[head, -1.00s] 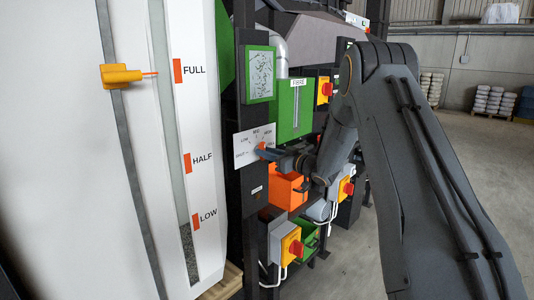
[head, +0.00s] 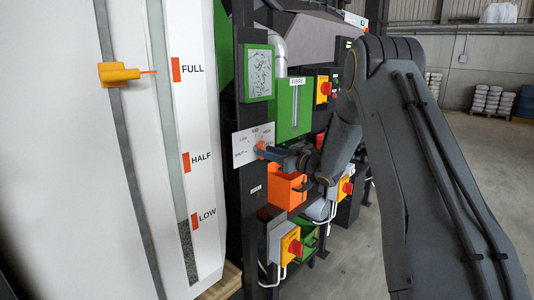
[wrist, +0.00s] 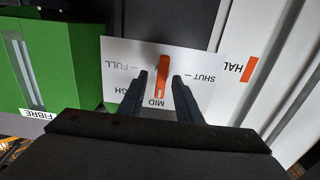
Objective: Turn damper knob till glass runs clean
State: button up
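The orange damper knob (wrist: 161,76) sits on a white plate (wrist: 128,52) marked SHUT, LOW, MID, HIGH and FULL. The plate also shows in the head view (head: 241,146). The wrist view is upside down; in it the knob's long bar lies in line with MID. My gripper (wrist: 160,75) is open, with one finger on each side of the knob and a gap on both sides. In the head view my gripper (head: 265,150) hides most of the knob. The glass (head: 258,73), in a green frame above the plate, shows dark flecks and streaks on pale grey.
A green box (head: 286,121) marked FIBRE with a narrow window is right of the plate. An orange bin (head: 287,190) and red-knobbed yellow switch boxes (head: 291,243) are below. A white hopper (head: 205,130) at left has a level strip filled to about LOW. Open floor lies right.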

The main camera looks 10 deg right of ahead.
jog(key=b+v, duration=0.1)
jog(key=v, duration=0.5)
jog(key=shift+b, duration=0.3)
jog(key=shift+s+d, duration=0.1)
jog(key=s+f+m+g+h, duration=0.3)
jog(key=s+f+h, duration=0.15)
jog(key=s, duration=0.25)
jog(key=s+f+m+g+h, duration=0.2)
jog(key=s+f+m+h, duration=0.15)
jog(key=s+h, duration=0.3)
jog(key=s+a+f+g, duration=0.2)
jog(key=s+g, duration=0.2)
jog(key=s, duration=1)
jog(key=s+a+f+g, duration=0.2)
jog(key=s+f+g, duration=0.1)
jog(key=s, duration=1.1)
jog(key=shift+s+a+m+g, duration=0.25)
jog(key=shift+a+m+g, duration=0.1)
jog(key=shift+g, duration=0.45)
jog(key=shift+f, duration=0.1)
